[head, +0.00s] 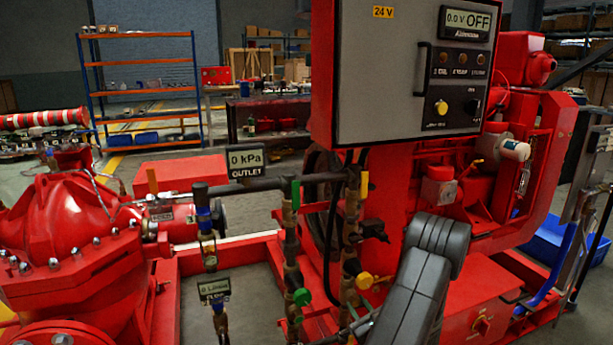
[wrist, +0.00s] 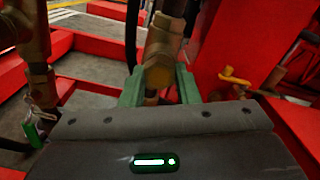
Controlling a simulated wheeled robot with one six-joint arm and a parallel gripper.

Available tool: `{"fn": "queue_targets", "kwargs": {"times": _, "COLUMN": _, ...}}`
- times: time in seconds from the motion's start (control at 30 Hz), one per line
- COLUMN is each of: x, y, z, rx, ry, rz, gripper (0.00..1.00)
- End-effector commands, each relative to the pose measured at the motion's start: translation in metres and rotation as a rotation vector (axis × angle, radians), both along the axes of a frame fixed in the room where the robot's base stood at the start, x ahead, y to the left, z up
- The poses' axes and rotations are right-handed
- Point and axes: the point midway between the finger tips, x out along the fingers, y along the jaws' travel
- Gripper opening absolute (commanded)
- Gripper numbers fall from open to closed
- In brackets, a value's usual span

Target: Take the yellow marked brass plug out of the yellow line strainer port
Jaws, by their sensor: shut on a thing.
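My gripper (wrist: 159,88) shows in the wrist view, with one pale green finger on each side of a brass hex piece, the plug (wrist: 158,76). It is shut on the plug, which lines up with the brass strainer body (wrist: 166,42) behind it. I cannot tell whether the plug is still seated in the port. In the head view the yellow line (head: 349,235) runs down beside the panel post, with a yellow round marker (head: 364,281) low on it.
The green line (head: 290,240) with a green marker (head: 303,297) stands close on the left. A yellow-handled cock (wrist: 236,80) and a red panel are close on the right in the wrist view. The grey control box (head: 410,75) overhangs above.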

Motion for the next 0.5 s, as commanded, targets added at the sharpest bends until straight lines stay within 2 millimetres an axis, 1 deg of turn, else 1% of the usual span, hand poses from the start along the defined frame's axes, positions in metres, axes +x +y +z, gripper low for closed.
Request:
{"fn": "queue_targets", "kwargs": {"times": 0.1, "x": 0.0009, "y": 0.0002, "z": 0.0008, "rx": -0.113, "ry": -0.043, "rz": 0.0, "gripper": 0.0}}
{"fn": "queue_targets", "kwargs": {"times": 0.2, "x": 0.0009, "y": 0.0002, "z": 0.0009, "rx": -0.155, "ry": -0.058, "rz": 0.0, "gripper": 0.0}}
{"fn": "queue_targets", "kwargs": {"times": 0.5, "x": 0.001, "y": 0.0002, "z": 0.0008, "rx": -0.155, "ry": -0.058, "rz": 0.0, "gripper": 0.0}}
